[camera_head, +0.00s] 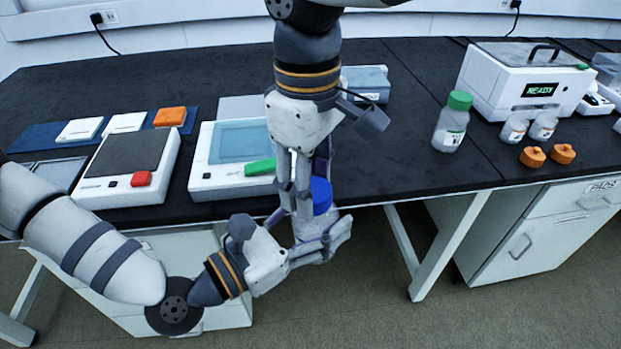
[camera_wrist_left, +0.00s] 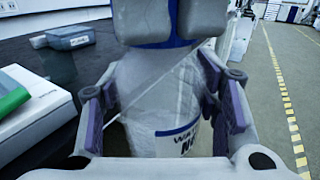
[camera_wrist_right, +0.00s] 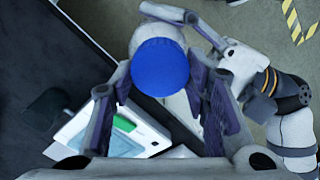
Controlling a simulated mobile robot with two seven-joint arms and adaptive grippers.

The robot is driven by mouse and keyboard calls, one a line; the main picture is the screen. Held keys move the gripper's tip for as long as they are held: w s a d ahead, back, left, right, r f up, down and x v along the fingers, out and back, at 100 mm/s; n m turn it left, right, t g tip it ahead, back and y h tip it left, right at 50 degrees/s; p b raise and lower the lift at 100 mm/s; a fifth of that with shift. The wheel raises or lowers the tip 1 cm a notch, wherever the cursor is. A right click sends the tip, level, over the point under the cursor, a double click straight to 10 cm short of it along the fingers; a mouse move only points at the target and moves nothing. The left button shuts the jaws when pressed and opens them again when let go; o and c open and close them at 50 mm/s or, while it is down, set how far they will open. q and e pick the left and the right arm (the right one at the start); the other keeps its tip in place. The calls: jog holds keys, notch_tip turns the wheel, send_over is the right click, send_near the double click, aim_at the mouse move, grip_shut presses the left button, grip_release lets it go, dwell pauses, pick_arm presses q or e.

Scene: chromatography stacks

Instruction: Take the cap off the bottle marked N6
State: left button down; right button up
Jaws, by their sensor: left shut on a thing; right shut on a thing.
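The bottle (camera_wrist_left: 160,100) is clear with a white label; the left wrist view shows part of its lettering, with an N and a cut-off character. My left gripper (camera_head: 318,247) is shut around its body from the side, in front of the bench edge. A blue cap (camera_head: 321,195) sits at the bottle's top; it also shows in the right wrist view (camera_wrist_right: 160,67). My right gripper (camera_head: 303,200) comes from above and is shut on the cap. Its fingers hide the neck, so I cannot tell whether the cap is seated or loose.
A white device with a green block (camera_head: 260,167) and one with a red block (camera_head: 141,179) stand behind on the black bench. A green-capped bottle (camera_head: 452,122), two small bottles, orange caps (camera_head: 532,156) and a READY box (camera_head: 522,80) stand right. Bench space between is clear.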

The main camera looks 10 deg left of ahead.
jog(key=shift+s+a+r, duration=0.1)
jog(key=shift+a+r, duration=0.05)
jog(key=shift+r, duration=1)
